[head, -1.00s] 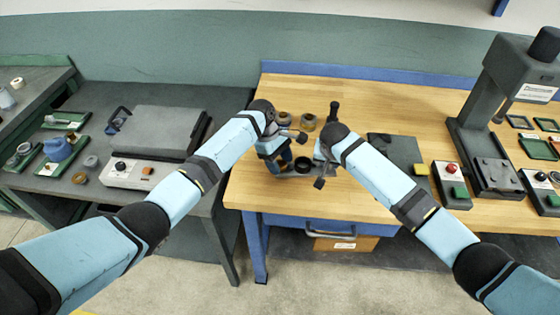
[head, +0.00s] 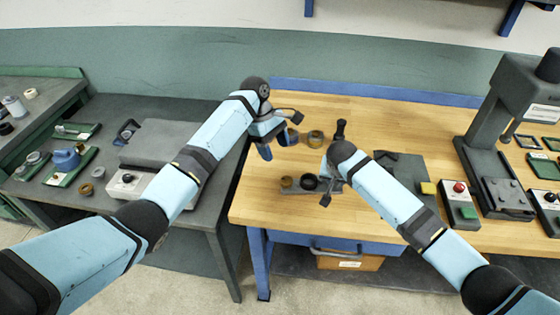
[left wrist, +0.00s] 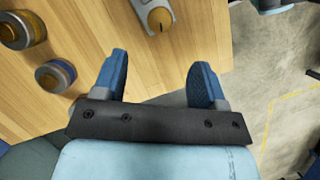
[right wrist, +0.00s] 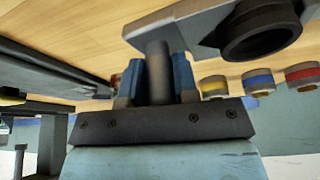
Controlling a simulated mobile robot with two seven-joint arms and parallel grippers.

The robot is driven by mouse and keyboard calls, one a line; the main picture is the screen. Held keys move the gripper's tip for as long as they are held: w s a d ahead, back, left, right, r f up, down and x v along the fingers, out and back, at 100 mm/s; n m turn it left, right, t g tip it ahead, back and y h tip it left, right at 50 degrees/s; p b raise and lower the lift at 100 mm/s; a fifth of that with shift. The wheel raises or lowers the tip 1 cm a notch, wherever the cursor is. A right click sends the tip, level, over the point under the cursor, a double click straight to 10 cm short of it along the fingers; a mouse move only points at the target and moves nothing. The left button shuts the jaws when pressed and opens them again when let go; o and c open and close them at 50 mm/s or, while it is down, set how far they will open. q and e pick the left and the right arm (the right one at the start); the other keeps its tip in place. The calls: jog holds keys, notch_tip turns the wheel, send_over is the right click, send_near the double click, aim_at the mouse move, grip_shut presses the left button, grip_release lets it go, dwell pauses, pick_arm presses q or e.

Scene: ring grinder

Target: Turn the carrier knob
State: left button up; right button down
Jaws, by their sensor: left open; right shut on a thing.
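The carrier (head: 308,184) is a small grey body with a dark round opening, near the front of the wooden bench. Its brass-coloured knob (head: 286,182) is at the left end; it also shows in the left wrist view (left wrist: 159,18), with a dark mark on it. My left gripper (head: 278,144) is open and empty, above the bench behind and left of the knob, apart from it. In the left wrist view the knob lies beyond the fingertips. My right gripper (right wrist: 160,65) is shut on the carrier's grey handle (right wrist: 158,82). My right arm partly hides that end in the head view.
Banded ring pieces (head: 315,139) and a dark upright tool (head: 340,130) stand behind the carrier. A dark plate (head: 405,166), a button box (head: 459,205) and a press (head: 490,165) are to the right. A grey table (head: 195,215) stands at left.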

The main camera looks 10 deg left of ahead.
aim_at(286, 180)
pick_arm(q)
jog(key=shift+w+a+r, duration=0.1)
jog(key=shift+a+r, duration=0.1)
jog(key=shift+r, duration=0.35)
jog(key=s+d+m+t+y, duration=0.1)
jog(key=d+m+y, duration=0.1)
jog(key=m, duration=0.9)
jog(key=s+d+m+t+y, duration=0.1)
jog(key=s+d+m+y, duration=0.1)
jog(key=m, duration=0.9)
jog(key=f, duration=1.1)
jog(key=shift+w, duration=0.25)
